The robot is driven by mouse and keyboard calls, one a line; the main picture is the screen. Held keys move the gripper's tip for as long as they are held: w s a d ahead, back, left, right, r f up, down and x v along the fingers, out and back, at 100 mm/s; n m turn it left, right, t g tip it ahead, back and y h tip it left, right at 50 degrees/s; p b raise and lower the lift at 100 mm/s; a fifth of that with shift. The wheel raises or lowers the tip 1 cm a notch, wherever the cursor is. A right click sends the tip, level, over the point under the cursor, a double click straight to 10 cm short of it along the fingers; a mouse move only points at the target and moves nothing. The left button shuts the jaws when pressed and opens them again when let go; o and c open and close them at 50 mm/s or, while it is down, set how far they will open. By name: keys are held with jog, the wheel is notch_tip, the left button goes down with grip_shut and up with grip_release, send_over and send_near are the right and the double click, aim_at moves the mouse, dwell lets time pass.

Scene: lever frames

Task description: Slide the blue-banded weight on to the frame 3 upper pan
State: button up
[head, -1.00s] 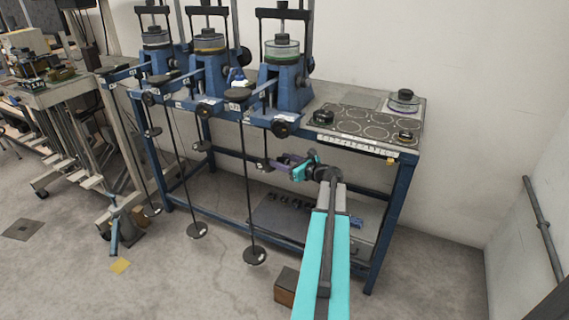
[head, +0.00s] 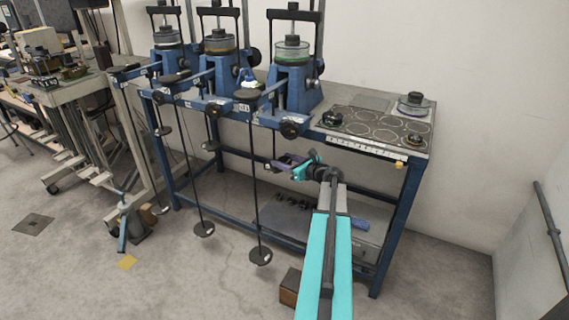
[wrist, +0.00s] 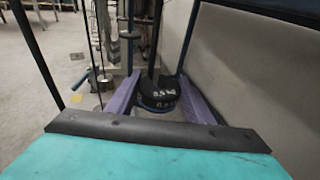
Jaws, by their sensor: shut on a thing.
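The blue-banded weight (wrist: 158,94) is a black disc marked 0.5 kg with a blue edge. In the wrist view it sits between the two purple fingers of my gripper (wrist: 159,103), which is shut on it. A vertical rod (wrist: 156,42) rises at the weight; I cannot tell whether the weight is around it or in front of it. In the head view my gripper (head: 278,161) is beside the short hanger under the rightmost lever frame (head: 291,80), below bench height. The upper pan there is mostly hidden by the fingers and weight. Frame numbers are unreadable.
Long rods with low pans (head: 261,256) hang left of my gripper. The bench top (head: 375,97) holds a ringed tray and several dark weights. A blue bench leg (head: 393,230) stands to the right, and a lower shelf (head: 285,218) lies beneath.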

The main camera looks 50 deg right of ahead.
jog(key=shift+w+a+r, duration=0.1)
jog(key=shift+w+a, duration=0.15)
jog(key=shift+w, duration=0.4)
jog(key=shift+w+a+f, duration=0.1)
jog(key=shift+w+a, duration=0.1)
jog(key=shift+w, duration=0.5)
jog(key=shift+w+a+r, duration=0.1)
jog(key=shift+w+a, duration=0.15)
jog(key=shift+w, duration=0.4)
dwell(1.8)
jog(key=shift+f+b, duration=0.5)
jog(key=shift+b, duration=0.15)
dwell(0.6)
jog(key=o, duration=1.3)
jog(key=shift+c, duration=0.2)
jog(key=shift+o, duration=0.2)
jog(key=v, duration=0.6)
jog(key=shift+s, duration=0.4)
jog(key=shift+r, duration=0.15)
